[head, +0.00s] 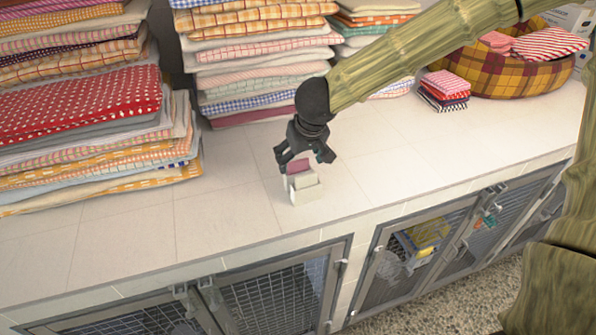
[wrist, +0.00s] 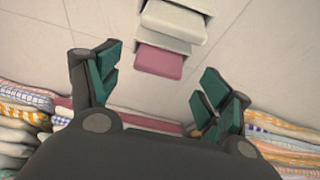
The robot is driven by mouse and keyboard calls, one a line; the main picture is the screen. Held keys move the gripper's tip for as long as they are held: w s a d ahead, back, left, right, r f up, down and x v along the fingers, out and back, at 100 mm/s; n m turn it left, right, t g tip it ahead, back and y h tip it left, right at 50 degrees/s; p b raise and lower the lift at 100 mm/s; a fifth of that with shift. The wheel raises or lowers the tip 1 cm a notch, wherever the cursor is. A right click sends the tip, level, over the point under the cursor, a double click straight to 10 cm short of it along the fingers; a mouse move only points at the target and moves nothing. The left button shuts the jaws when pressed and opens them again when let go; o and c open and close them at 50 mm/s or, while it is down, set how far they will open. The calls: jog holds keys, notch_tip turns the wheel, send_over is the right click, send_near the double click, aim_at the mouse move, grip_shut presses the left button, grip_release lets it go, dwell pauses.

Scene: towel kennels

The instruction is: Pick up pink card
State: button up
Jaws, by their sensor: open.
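The pink card (head: 298,166) stands upright at the back of a small white holder (head: 308,196) on the tiled counter, with whitish cards in front of it. In the wrist view the pink card (wrist: 159,61) shows just ahead of the fingers, below the pale cards (wrist: 174,20) in the picture. My gripper (head: 304,157) is above and just behind the card in the head view, partly covering it. Its fingers (wrist: 155,82) are spread apart with nothing between them. I cannot tell whether a finger touches the card.
Tall stacks of folded towels (head: 262,70) line the back of the counter, close behind my gripper. A plaid basket (head: 510,75) and a small towel pile (head: 444,90) stand at the right. The counter around the holder is clear. Mesh kennel doors (head: 275,300) lie below its front edge.

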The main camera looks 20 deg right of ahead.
jog(key=shift+x, duration=1.3)
jog(key=shift+d, duration=0.1)
jog(key=c, duration=1)
